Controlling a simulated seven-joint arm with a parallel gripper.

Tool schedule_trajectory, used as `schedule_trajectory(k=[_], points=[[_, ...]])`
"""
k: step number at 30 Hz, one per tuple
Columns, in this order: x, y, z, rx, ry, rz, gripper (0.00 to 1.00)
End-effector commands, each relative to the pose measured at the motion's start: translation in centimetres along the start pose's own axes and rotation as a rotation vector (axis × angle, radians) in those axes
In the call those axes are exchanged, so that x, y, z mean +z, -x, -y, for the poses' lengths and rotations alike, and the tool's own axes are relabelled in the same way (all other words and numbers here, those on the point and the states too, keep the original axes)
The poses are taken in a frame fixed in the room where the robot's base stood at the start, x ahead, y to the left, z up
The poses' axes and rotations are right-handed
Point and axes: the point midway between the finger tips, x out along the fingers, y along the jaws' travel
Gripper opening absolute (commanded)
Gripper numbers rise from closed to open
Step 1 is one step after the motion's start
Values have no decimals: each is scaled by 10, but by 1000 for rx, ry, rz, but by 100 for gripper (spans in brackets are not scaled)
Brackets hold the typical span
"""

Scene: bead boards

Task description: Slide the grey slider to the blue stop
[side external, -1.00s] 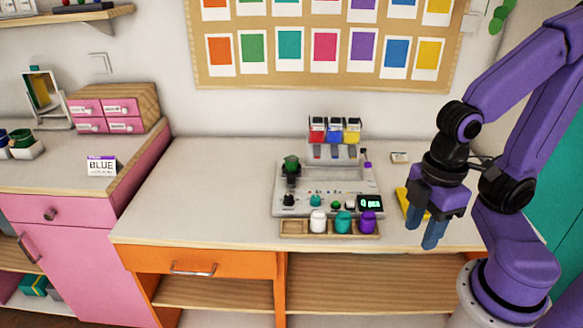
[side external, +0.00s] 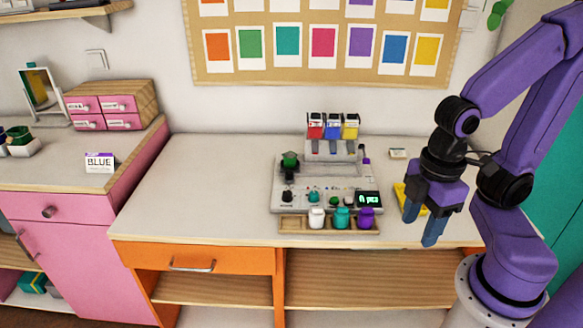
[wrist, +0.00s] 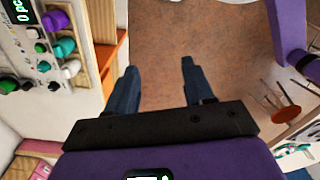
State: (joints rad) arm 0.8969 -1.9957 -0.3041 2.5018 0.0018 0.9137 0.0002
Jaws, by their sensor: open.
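A light grey bead machine (side external: 325,197) stands on the white worktop. At its back are a red hopper (side external: 315,130), a blue hopper (side external: 332,131) and a yellow hopper (side external: 350,131). A groove runs across the machine's top below the hoppers. The grey slider and the blue stop are too small to make out surely there. My gripper (side external: 423,220) is open and empty, to the right of the machine near the worktop's front edge. In the wrist view, the open fingers (wrist: 158,78) have nothing between them, and part of the machine (wrist: 40,68) shows at left.
A wooden tray (side external: 290,224) with white, teal and purple jars stands before the machine. A yellow object (side external: 400,193) lies partly behind my gripper. A sign reading BLUE (side external: 99,163) stands on the pink cabinet. The worktop left of the machine is clear.

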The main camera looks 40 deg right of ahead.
Motion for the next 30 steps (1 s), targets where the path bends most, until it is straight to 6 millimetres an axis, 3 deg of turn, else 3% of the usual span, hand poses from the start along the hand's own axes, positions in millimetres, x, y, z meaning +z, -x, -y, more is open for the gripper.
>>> schedule_trajectory(k=[5, 8, 11, 15, 20, 25, 30], points=[[-20, 2, -13, -8, -52, -19, 52], [-47, 5, -35, -13, -119, -48, 52], [-76, 6, -70, -16, -201, -87, 52], [-106, 3, -130, -6, -313, -143, 52], [-122, -3, -213, 25, -443, -207, 52], [-111, -16, -309, 77, -581, -269, 52], [-80, -29, -389, 136, -693, -312, 52]])
